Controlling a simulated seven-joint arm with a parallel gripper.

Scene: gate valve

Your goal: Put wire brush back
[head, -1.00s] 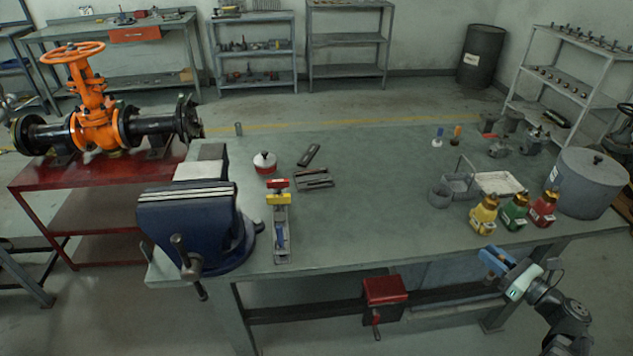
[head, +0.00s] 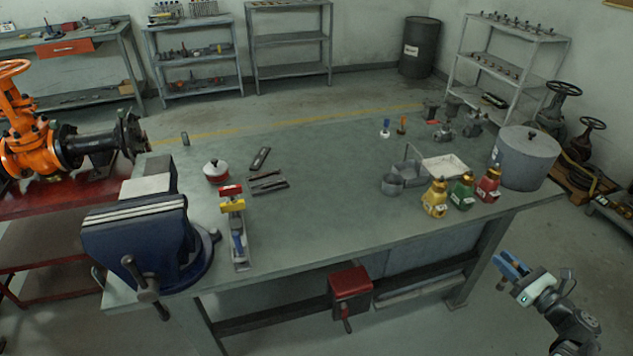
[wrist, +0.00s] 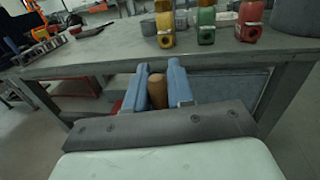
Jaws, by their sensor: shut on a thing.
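My gripper (head: 510,266) has blue fingers and is off the front right edge of the workbench, over the floor. It is shut on a brown, rounded wooden piece, which shows between the fingers in the wrist view (wrist: 158,91). I take this to be the handle of the wire brush; its bristles are not clearly seen. In the head view, small brown bits of it (head: 501,285) show beside the fingers. The workbench top (head: 320,215) lies to the left of and beyond my gripper.
A blue vise (head: 140,235) fills the left corner.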

